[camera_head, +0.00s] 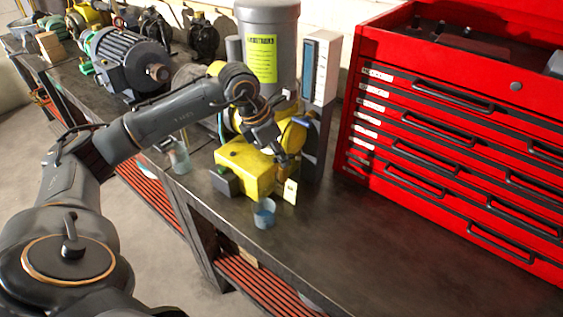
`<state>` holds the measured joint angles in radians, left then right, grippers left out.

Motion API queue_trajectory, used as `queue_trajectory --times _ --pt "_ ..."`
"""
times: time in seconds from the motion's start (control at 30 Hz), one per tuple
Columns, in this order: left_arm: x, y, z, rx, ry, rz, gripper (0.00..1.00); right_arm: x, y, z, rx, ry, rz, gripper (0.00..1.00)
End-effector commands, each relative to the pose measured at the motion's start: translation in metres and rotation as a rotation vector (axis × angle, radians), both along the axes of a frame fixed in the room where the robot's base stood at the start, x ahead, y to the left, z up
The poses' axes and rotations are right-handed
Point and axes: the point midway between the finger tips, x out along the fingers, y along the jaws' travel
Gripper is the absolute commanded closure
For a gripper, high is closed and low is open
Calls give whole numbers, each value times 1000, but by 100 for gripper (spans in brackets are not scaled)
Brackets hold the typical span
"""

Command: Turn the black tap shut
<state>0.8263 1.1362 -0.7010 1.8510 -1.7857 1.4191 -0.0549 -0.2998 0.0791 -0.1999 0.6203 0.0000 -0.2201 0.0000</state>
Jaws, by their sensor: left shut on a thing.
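My left gripper (281,154) reaches in from the left, over the workbench, with its fingers pointing down beside the yellow unit (246,171). It is shut on a small dark part among the fingers, which I take to be the black tap; the fingers hide most of it, so its angle cannot be told. Behind the gripper stands a grey cylinder (270,32) with a yellow label. A small blue cup (264,214) stands on the bench in front of the yellow unit. My right gripper is out of view.
A red tool chest (441,152) with several drawers stands on the workbench (356,238) at the right. A grey motor (127,64) and other machines line the bench at the back left. A pale tag (290,191) is near the cup. The bench's front right is clear.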

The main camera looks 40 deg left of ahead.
Motion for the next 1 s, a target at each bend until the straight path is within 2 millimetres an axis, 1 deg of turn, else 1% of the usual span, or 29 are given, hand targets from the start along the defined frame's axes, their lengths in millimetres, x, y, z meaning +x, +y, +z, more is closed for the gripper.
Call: queue_trajectory --times 0.03,0.3,0.7,1.0 --pt "2 1 -2 -1 -4 -42 100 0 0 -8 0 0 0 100" --pt "3 1 -1 -2 -5 -298 100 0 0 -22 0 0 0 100" --pt "5 2 1 -1 -5 -657 100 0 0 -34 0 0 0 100" --pt "6 3 1 1 -5 -837 100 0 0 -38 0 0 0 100"
